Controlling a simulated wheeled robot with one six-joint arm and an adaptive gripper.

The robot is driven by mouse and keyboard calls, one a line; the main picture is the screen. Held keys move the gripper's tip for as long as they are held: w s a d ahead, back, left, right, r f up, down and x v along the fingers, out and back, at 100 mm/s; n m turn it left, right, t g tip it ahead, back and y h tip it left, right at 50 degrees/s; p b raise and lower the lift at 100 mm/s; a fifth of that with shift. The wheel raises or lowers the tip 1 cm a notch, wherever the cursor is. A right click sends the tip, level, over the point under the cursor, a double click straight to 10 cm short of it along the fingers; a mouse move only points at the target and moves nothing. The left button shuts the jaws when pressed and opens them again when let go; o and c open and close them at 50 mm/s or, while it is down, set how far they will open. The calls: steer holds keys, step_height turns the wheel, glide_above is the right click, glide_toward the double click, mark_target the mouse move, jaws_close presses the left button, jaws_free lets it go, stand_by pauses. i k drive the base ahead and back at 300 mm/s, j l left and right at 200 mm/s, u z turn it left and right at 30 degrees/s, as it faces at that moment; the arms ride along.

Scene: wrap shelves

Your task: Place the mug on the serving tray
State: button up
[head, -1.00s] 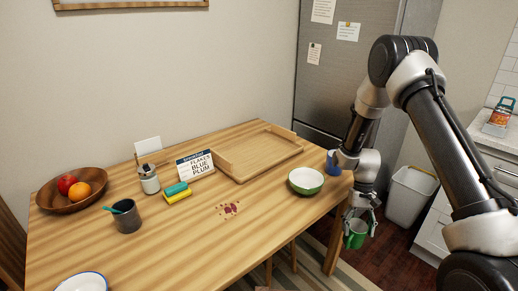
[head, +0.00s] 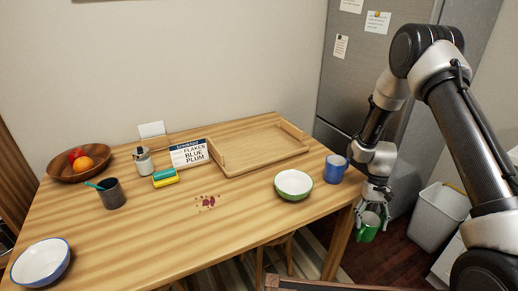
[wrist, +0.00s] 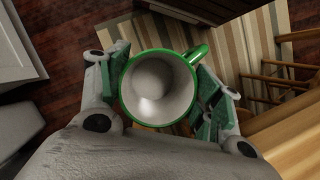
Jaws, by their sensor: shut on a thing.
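A green mug with a white inside (head: 369,226) hangs in my gripper (head: 372,208), just off the table's right edge and over the floor. In the wrist view the mug (wrist: 160,88) sits upright between both fingers, its opening towards the camera and its handle at the upper right. My gripper (wrist: 165,95) is shut on it. The wooden serving tray (head: 262,150) lies at the back right of the table, with raised end walls. Its visible floor is empty.
A blue mug (head: 336,168) and a green-rimmed bowl (head: 293,185) stand on the table (head: 150,235) between my gripper and the tray. A breakfast card (head: 189,153) stands left of the tray. A red stain (head: 207,202) marks the tabletop. A bin (head: 436,215) stands at right.

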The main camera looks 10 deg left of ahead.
mark_target(273, 141)
steer(key=i+l+u, duration=0.1)
steer(key=l, duration=0.3)
steer(key=i+l+u, duration=0.1)
steer(key=l, duration=0.35)
steer(key=l+u, duration=0.15)
steer(key=l, duration=0.3)
steer(key=i+l+u, duration=0.35)
steer(key=i+l, duration=0.2)
steer(key=l, duration=0.15)
